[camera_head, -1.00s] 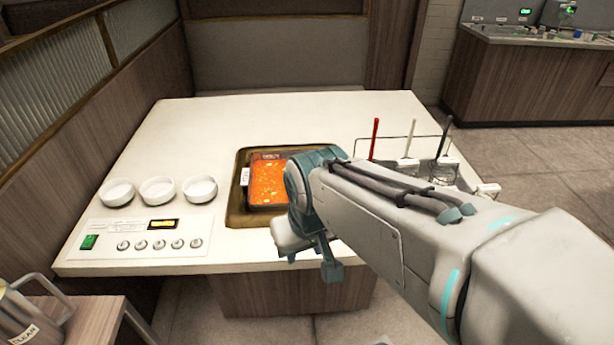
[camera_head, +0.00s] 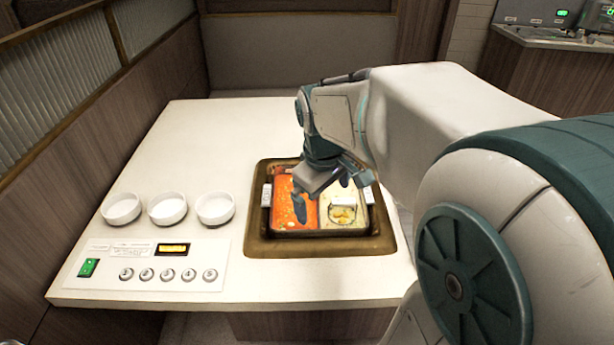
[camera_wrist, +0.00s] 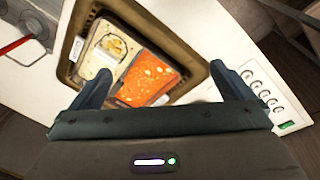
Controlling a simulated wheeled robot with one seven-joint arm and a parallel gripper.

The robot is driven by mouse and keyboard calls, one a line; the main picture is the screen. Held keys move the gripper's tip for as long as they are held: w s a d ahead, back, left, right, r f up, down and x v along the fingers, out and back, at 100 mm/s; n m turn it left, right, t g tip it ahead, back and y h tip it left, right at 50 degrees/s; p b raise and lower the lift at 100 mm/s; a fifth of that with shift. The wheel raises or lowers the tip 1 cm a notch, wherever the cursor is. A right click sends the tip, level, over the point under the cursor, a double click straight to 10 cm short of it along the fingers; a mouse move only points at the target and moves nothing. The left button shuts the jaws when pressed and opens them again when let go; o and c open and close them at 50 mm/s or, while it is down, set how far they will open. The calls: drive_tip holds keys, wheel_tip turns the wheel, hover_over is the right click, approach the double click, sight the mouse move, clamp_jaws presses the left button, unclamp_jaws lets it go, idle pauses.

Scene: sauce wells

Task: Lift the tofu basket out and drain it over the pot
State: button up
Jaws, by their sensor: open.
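The pot (camera_head: 272,222) is sunk in a brown-rimmed well in the table and split in two. Its left half holds orange-red broth (camera_head: 285,207) with pale bits. Its right half holds pale broth, where a small round basket (camera_head: 343,214) sits with yellowish pieces inside. The basket also shows in the wrist view (camera_wrist: 116,45); its handle is not clear to me. My gripper (camera_head: 330,203) hangs above the pot, pointing down, over the left half and the divider. In the wrist view its two fingers (camera_wrist: 165,88) are spread wide with nothing between them.
Three white bowls (camera_head: 167,208) stand in a row left of the well. A control panel (camera_head: 150,264) with buttons is at the table's front left. A red-handled utensil (camera_wrist: 22,42) lies at the wrist view's left edge. The table behind the well is clear.

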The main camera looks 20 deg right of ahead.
drive_tip(key=w+d+f+n+g+b, duration=0.1)
drive_tip(key=w+d+f+n, duration=0.1)
drive_tip(key=w+d, duration=0.15)
drive_tip(key=w+d+f+n+b, duration=0.2)
drive_tip(key=w+f+n, duration=0.1)
drive_tip(key=w, duration=0.2)
drive_tip(key=n+y+b, duration=0.1)
drive_tip(key=n+b, duration=0.2)
drive_tip(key=n, duration=0.1)
hover_over(342, 214)
drive_tip(key=shift+g, duration=0.3)
wheel_tip(342, 214, down, 13)
drive_tip(key=shift+s+a+f, duration=0.1)
drive_tip(key=shift+s+a, duration=0.05)
drive_tip(key=shift+d+f, duration=0.2)
drive_tip(key=shift+f, duration=2.45)
drive_tip(key=shift+r, duration=0.1)
drive_tip(key=c, duration=1.3)
drive_tip(key=shift+o, duration=0.2)
wheel_tip(342, 214, up, 10)
drive_tip(key=shift+p, duration=0.45)
